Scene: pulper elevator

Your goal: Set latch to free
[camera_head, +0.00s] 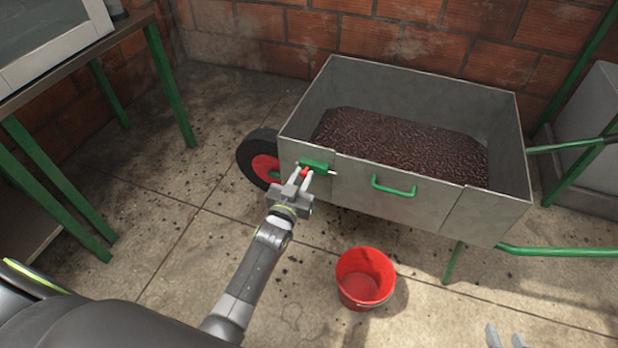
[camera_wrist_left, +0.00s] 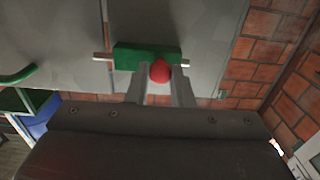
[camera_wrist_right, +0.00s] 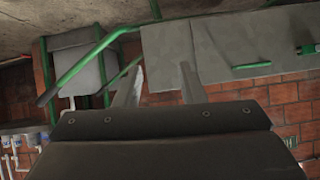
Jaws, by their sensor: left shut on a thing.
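The latch (camera_head: 315,166) is a green block with a pale bolt and a red knob on the front wall of the grey wheelbarrow tray, near its left end. In the left wrist view the latch (camera_wrist_left: 125,58) has its bolt showing at both ends. My left gripper (camera_head: 300,178) is at the latch, its fingers shut on the red knob (camera_wrist_left: 160,71). My right gripper (camera_wrist_right: 157,82) is open and empty, apart from the wheelbarrow; only its fingertips (camera_head: 504,336) show at the bottom right of the head view.
The wheelbarrow tray (camera_head: 440,212) holds dark red-brown beans and has a green handle (camera_head: 394,186) on its front. A red bucket (camera_head: 364,279) stands on the floor below. A green-legged table (camera_head: 70,66) is at the left.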

